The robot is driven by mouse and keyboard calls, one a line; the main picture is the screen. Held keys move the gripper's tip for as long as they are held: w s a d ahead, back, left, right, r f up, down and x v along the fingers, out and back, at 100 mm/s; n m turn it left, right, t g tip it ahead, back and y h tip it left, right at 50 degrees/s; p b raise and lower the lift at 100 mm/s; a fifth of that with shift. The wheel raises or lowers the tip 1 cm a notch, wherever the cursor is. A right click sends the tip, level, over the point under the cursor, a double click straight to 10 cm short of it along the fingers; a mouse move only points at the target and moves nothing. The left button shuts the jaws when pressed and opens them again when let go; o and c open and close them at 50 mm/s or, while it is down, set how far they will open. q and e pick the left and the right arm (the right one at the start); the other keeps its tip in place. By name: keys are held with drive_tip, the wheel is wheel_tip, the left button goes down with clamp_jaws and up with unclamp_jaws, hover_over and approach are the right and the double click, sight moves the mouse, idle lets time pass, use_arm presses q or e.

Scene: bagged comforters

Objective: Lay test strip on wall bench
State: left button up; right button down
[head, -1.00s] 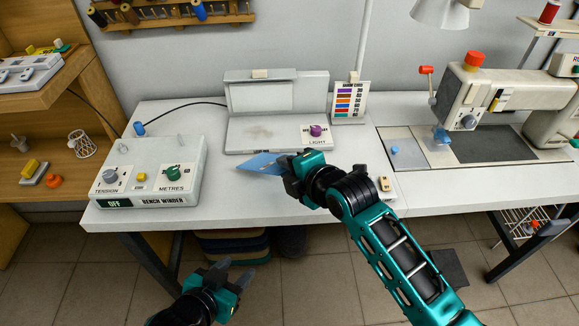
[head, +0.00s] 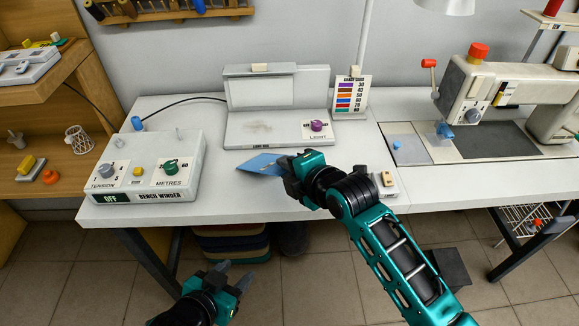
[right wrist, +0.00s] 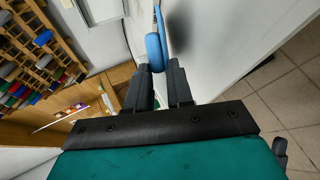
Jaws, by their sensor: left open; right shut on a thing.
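The test strip is a flat blue piece (head: 261,164) just above or at the white wall bench (head: 230,197), between the bench winder and the light box. My right gripper (head: 286,168) is shut on the strip's right end. In the right wrist view the blue strip (right wrist: 155,50) is pinched between the fingertips, close to the pale bench surface (right wrist: 195,60). I cannot tell whether the strip touches the bench. My left gripper (head: 231,276) is open and empty, low in front of the bench over the floor.
The bench winder (head: 150,165) stands left of the strip and the light box (head: 276,128) behind it. A colour card (head: 351,97) stands behind to the right. A sewing machine (head: 495,90) is further right. Bare bench lies in front of the strip.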

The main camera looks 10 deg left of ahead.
drive_tip(key=shift+f, duration=0.4)
drive_tip(key=c, duration=0.9)
unclamp_jaws()
drive_tip(key=o, duration=0.6)
drive_tip(key=shift+s+d+r+p, duration=0.35)
drive_tip(key=shift+r+p, duration=0.1)
drive_tip(key=shift+p, duration=0.15)
drive_tip(key=shift+w, duration=0.1)
drive_tip(key=shift+w+a+f+b, duration=0.3)
drive_tip(key=shift+a+f+b, duration=0.05)
drive_tip(key=shift+f+b, duration=0.1)
